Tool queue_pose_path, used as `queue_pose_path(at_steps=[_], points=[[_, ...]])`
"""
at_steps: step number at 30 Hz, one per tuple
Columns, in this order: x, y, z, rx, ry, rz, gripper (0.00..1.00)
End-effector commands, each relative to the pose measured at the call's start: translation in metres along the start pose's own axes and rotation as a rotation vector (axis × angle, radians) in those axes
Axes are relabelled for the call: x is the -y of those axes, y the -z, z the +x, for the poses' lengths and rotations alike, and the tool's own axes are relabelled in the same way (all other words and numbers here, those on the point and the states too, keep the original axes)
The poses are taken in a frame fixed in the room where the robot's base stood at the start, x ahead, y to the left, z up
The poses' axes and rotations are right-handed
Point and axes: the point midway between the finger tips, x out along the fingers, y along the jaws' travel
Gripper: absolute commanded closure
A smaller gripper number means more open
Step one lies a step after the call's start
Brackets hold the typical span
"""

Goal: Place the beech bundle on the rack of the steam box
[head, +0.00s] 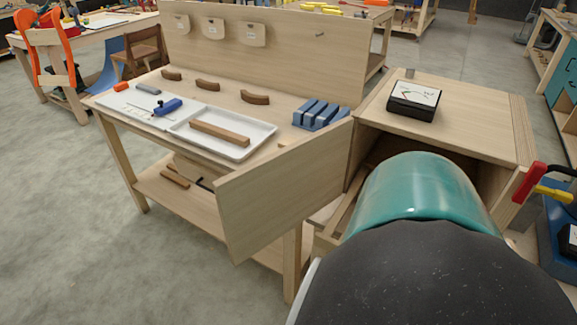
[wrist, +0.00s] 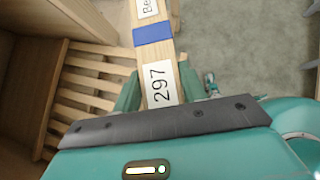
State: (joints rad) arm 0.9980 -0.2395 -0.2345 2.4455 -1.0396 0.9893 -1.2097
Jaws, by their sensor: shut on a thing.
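The beech bundle (wrist: 154,56) is a pale wooden stack with a blue band and white labels, one reading 297. In the wrist view my gripper (wrist: 158,86) is shut on it, one teal finger on each side. The bundle runs up out of the top of the picture. The slatted wooden rack (wrist: 88,76) lies to the left of the bundle, lower down. The steam box (head: 460,97) is at the right in the head view, its door (head: 280,190) swung open. My arm covers much of its opening and hides the gripper and bundle there.
A black instrument (head: 414,99) sits on the box top. A red-handled clamp (head: 527,183) is close at the right. The bench left of the door holds a white tray (head: 262,132) with a wooden strip and blue blocks (head: 318,114).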

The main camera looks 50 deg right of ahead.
Motion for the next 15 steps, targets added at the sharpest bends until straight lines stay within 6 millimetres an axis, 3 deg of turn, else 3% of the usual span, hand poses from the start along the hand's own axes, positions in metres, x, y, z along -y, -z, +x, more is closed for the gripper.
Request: queue_pose_path(at_steps=[5,15], points=[[-0.006,0.002,0.003,0.001,0.002,-0.002,0.90],[-0.064,0.034,0.011,0.000,0.003,-0.003,0.90]])
